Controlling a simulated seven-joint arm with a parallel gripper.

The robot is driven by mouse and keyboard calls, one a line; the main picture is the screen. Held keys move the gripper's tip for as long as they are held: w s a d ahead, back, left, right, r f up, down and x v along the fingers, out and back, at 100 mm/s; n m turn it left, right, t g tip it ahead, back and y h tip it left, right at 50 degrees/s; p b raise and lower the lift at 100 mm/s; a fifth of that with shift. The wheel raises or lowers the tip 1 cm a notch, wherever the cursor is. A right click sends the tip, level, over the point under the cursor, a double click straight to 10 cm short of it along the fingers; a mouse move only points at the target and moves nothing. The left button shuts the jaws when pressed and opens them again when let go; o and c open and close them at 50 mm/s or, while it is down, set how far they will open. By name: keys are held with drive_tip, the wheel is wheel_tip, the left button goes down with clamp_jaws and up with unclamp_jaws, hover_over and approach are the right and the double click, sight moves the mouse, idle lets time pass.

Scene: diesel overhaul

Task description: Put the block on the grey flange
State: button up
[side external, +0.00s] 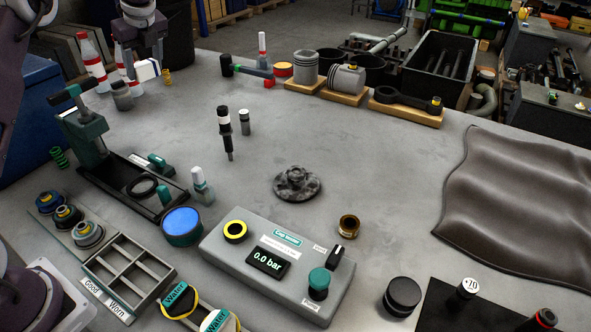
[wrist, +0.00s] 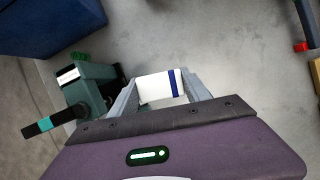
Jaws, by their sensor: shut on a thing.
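The block (wrist: 155,88) is white with a dark blue stripe. It sits between the two grey fingers of my gripper (wrist: 160,84) in the wrist view, and the gripper is shut on it. In the side external view my gripper (side external: 144,62) is at the upper left, with the white block (side external: 148,70) at its tip. The grey flange (side external: 297,184) is a dark, mottled round piece with a raised hub. It lies on the middle of the bench, to the right of and nearer the camera than my gripper. Nothing lies on it.
A black-and-white injector-like part (side external: 226,135) stands between my gripper and the flange. The green press (side external: 85,135) is below my gripper at left. Red-and-white cones (side external: 92,62) stand close by. The cap tester (side external: 275,265) is in front of the flange.

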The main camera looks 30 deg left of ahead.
drive_tip(key=w+d+m+t+h, duration=0.1)
drive_tip(key=w+d+m, duration=0.25)
drive_tip(key=d, duration=0.55)
drive_tip(key=w+d+m+t, duration=0.15)
drive_tip(key=d+m, duration=0.25)
drive_tip(key=d, duration=0.6)
drive_tip(key=m+t+h, duration=0.1)
drive_tip(key=m+h, duration=0.2)
drive_tip(key=m, duration=0.6)
hover_over(299, 167)
drive_tip(key=s, duration=0.2)
drive_tip(key=shift+n, duration=0.25)
drive_tip(key=f, duration=1.4)
drive_tip(key=shift+w+f, duration=0.25)
drive_tip(key=shift+f, duration=0.15)
drive_tip(key=o, duration=1.5)
drive_tip(key=shift+f, duration=0.15)
drive_tip(key=shift+c, duration=0.2)
drive_tip(key=v, duration=1.2)
drive_tip(key=shift+a, duration=0.2)
